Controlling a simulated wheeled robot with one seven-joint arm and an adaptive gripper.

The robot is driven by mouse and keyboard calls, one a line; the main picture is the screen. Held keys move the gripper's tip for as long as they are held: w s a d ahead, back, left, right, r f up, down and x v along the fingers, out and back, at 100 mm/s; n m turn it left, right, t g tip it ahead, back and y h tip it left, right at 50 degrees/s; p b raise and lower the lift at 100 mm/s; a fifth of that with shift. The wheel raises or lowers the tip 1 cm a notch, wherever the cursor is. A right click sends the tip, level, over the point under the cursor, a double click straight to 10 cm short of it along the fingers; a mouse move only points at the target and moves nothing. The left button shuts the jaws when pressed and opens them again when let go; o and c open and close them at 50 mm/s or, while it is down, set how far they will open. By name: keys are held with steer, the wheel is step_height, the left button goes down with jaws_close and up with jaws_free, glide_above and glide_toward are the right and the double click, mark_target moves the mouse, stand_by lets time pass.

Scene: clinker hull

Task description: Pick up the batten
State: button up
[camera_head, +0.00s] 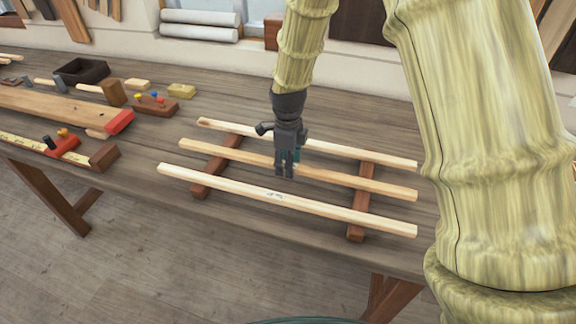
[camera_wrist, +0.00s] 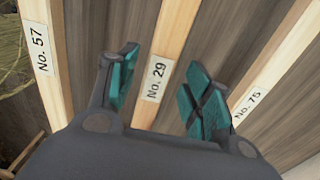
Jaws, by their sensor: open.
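Three long pale battens lie side by side across two reddish-brown bearers on the bench: a front batten (camera_head: 340,213), a middle batten (camera_head: 225,152) and a rear batten (camera_head: 360,152). The wrist view shows their labels: No. 57 (camera_wrist: 45,80) at left, No. 29 (camera_wrist: 165,45) in the middle, No. 75 (camera_wrist: 280,57) at right. My gripper (camera_head: 286,172) points down over the middle batten. In the wrist view its teal pads (camera_wrist: 162,82) are apart, on either side of batten No. 29 in the picture. Nothing is held. Whether the fingertips reach the batten's height is unclear.
The left bearer (camera_head: 208,182) and right bearer (camera_head: 356,215) raise the battens off the bench (camera_head: 400,250). Tools and blocks, including a dark open box (camera_head: 80,75) and a plank (camera_head: 50,105), lie to the left.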

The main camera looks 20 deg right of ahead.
steer(key=shift+s+r, duration=0.3)
steer(key=shift+s, duration=0.05)
steer(key=c, duration=0.6)
steer(key=shift+f, duration=0.1)
jaws_close()
